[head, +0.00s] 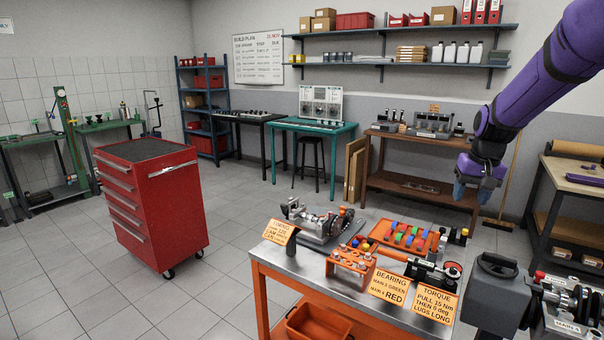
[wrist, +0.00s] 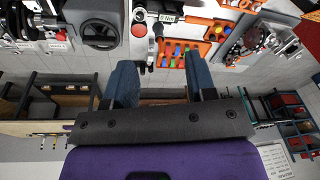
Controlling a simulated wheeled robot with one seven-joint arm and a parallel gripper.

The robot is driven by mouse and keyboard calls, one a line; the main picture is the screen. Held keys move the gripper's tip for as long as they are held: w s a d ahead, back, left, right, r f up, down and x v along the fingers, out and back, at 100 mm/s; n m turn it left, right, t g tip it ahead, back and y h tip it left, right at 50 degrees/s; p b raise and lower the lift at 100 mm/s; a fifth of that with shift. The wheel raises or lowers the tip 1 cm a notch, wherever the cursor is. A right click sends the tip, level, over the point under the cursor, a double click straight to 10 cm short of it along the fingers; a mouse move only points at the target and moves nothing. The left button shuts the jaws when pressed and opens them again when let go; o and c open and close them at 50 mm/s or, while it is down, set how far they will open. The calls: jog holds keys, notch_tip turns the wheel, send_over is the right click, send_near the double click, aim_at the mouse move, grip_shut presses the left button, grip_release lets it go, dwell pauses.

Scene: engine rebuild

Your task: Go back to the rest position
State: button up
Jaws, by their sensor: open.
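My gripper (head: 474,188) hangs from the purple arm at the right of the head view, above and behind the workbench. In the wrist view my gripper (wrist: 162,84) shows two blue fingers spread apart with nothing between them. The steel-topped orange workbench (head: 318,268) stands below, well clear of the fingers. An orange tray (head: 420,247) with several coloured pieces lies on it, and the tray also shows in the wrist view (wrist: 203,50). My gripper touches nothing that I can see.
A red tool cabinet (head: 152,205) stands on open floor at the left. A wooden bench (head: 418,190) stands behind my gripper. An engine assembly (head: 572,300) sits at the lower right.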

jog(key=s+a+r+n+t, duration=0.1)
jog(key=s+a+r, duration=0.25)
jog(key=s, duration=0.45)
jog(key=s+a+r+t, duration=0.15)
jog(key=s+r, duration=0.25)
jog(key=s, duration=0.4)
jog(key=s+a+r+n, duration=0.1)
jog(key=s+a+r, duration=0.3)
jog(key=s, duration=0.4)
jog(key=s+a+f, duration=0.1)
jog(key=s, duration=0.9)
jog(key=shift+s+a+f+n+t, duration=0.25)
jog(key=shift+s+f+n+t, duration=0.1)
jog(key=shift+f+t, duration=0.1)
